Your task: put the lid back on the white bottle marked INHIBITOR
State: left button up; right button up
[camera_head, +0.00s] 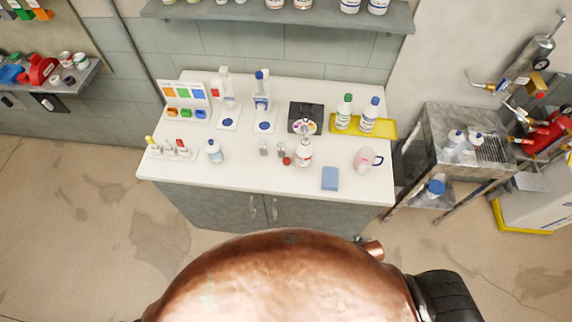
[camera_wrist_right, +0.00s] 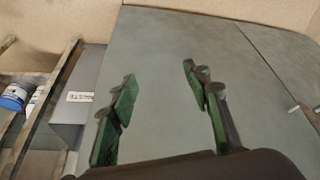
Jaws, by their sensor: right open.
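A white bottle with red print (camera_head: 304,155) stands upright near the middle of the white counter; its label is too small to read. A small red lid (camera_head: 287,161) lies on the counter just left of it, apart from the bottle. My right gripper (camera_wrist_right: 158,80) is open and empty in the right wrist view, its green-padded fingers apart in front of a grey cabinet front (camera_wrist_right: 190,130). Neither gripper shows in the head view, so both are away from the bottle and lid there.
Small clear jars (camera_head: 264,148) stand left of the lid, and a black device (camera_head: 306,112) stands behind the bottle. A blue sponge (camera_head: 330,179) and a pitcher (camera_head: 367,160) are to the right. A yellow tray (camera_head: 385,130) holds two bottles. The counter's front strip is mostly clear.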

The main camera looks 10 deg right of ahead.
pick_arm(q)
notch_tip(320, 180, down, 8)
jog(key=b, duration=0.7)
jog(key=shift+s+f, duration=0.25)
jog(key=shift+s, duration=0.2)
pick_arm(e)
jog(key=s+f+g, duration=0.3)
jog(key=s+f, duration=2.3)
jog(key=f, duration=0.3)
jog(key=shift+s+a, duration=0.15)
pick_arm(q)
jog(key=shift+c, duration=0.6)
pick_arm(e)
jog(key=shift+c, duration=0.6)
